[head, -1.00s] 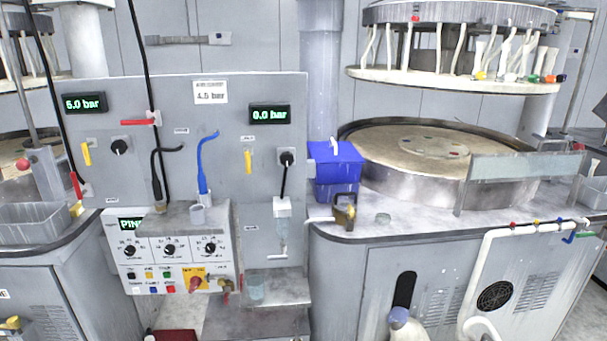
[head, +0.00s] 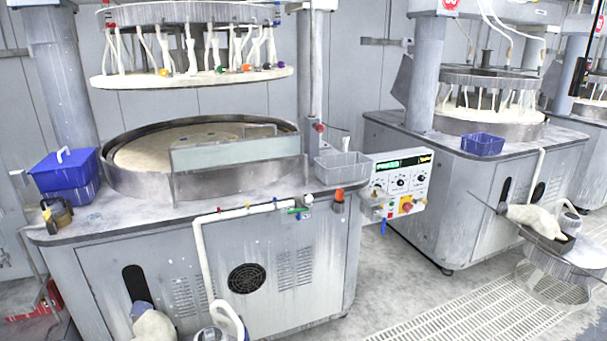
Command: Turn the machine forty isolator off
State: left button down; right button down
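A white control panel (head: 402,183) with a lit green display and several knobs stands between the two nearest polishing machines. On its lower edge is a yellow plate with a red switch (head: 406,206), which looks like an isolator. Its setting is too small to read. A blue handle (head: 383,227) hangs below the panel's left part. I cannot read a machine number on the panel, so I cannot tell whether it belongs to machine forty. Neither of my grippers is in view.
The near polishing machine (head: 300,255) fills the left and middle, with a blue lidded box (head: 65,175) and a grey tray (head: 342,167). Another machine (head: 450,195) stands right. Grated floor (head: 470,305) lies clear between.

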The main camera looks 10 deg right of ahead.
aim_at(407, 207)
jog(key=i+l+z, duration=0.15)
jog(key=l, duration=0.4)
jog(key=i+l+z, duration=0.2)
jog(key=i+l, duration=0.2)
jog(key=i+l+z, duration=0.15)
jog(key=i+l, duration=0.2)
jog(key=l, duration=0.2)
jog(key=i+l, duration=0.1)
jog(key=i, duration=0.7)
jog(key=z, duration=0.05)
